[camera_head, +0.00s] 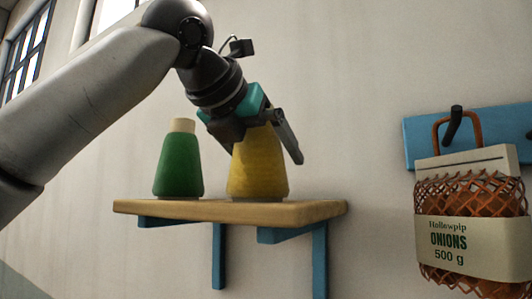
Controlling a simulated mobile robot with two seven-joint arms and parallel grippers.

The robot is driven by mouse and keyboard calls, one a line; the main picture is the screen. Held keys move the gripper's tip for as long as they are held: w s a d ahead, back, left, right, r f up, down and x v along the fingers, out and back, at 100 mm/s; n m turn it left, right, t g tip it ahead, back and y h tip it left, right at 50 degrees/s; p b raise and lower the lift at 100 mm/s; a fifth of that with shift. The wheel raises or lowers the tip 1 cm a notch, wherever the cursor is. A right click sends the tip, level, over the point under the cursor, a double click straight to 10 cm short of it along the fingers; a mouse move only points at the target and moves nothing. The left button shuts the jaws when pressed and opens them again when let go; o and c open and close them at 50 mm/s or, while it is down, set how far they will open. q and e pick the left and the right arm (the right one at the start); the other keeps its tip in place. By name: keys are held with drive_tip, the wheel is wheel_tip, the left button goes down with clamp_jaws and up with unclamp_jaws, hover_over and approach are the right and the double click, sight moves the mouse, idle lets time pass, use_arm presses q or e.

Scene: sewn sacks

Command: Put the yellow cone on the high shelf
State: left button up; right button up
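The yellow cone (258,168) stands upright on the wooden shelf (290,211), right of its middle. My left arm comes in from the left, and its gripper (262,140) is at the cone's upper part. One dark finger shows on the cone's right side, slanting down and standing a little apart from its lower body. The gripper's body hides the cone's top. I cannot tell whether the fingers press on the cone. My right gripper is not in view.
A green cone (179,166) with a pale top stands on the shelf, left of the yellow one. Blue brackets (219,255) hold the shelf to the wall. At the right, a net bag of onions (468,240) hangs from a peg on a blue board (410,140).

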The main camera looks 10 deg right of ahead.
use_arm(q)
drive_tip(key=b+v, duration=0.1)
drive_tip(key=v, duration=1.4)
